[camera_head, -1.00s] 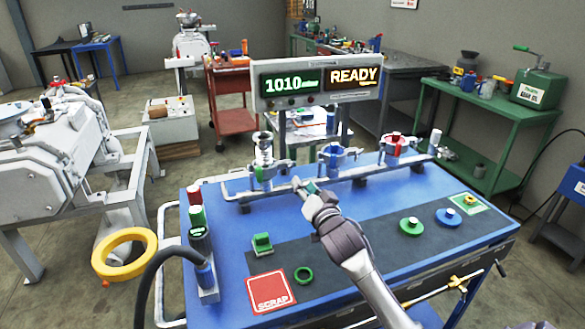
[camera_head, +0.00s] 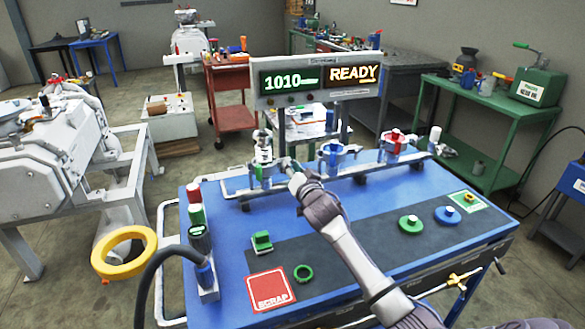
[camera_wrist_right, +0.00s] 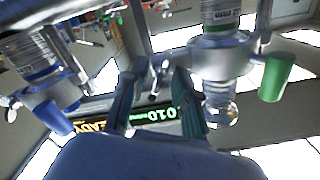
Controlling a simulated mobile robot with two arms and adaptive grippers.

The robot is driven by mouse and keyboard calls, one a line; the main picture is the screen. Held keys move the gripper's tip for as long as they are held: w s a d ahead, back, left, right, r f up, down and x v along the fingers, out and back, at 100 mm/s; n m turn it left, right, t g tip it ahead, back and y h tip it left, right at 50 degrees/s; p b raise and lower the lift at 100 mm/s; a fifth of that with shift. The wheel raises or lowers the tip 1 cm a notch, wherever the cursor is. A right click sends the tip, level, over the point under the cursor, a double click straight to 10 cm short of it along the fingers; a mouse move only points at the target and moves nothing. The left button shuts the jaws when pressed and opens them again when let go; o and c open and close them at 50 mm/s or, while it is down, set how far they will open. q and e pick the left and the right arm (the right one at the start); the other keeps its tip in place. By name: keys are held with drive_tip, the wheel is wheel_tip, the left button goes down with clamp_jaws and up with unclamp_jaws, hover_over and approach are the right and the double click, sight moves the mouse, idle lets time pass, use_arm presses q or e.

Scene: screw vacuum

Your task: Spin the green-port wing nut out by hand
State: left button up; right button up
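The green port (camera_head: 263,172) is the leftmost fitting on the pipe manifold at the back of the blue bench, with a clear glass piece on top. My right gripper (camera_head: 291,172) is just right of it, reaching in from the front right. In the right wrist view, the two dark fingers (camera_wrist_right: 155,100) are apart with a gap between them. The metal clamp with its green part (camera_wrist_right: 276,77) is to their right. A small metal piece (camera_wrist_right: 156,80) shows beyond the gap; I cannot tell whether it is the wing nut. My left gripper is not in view.
The blue port (camera_head: 333,155) and the red port (camera_head: 394,147) stand farther right along the manifold. The display (camera_head: 318,80) reads 1010 and READY behind it.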

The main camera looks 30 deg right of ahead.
clamp_jaws()
drive_tip(key=shift+n, duration=0.4)
drive_tip(key=n+p, duration=0.1)
drive_tip(key=n, duration=0.7)
drive_tip(key=n+p, duration=0.1)
drive_tip(key=n, duration=0.7)
drive_tip(key=n+p, duration=0.2)
drive_tip(key=n, duration=0.6)
drive_tip(key=shift+a, duration=0.25)
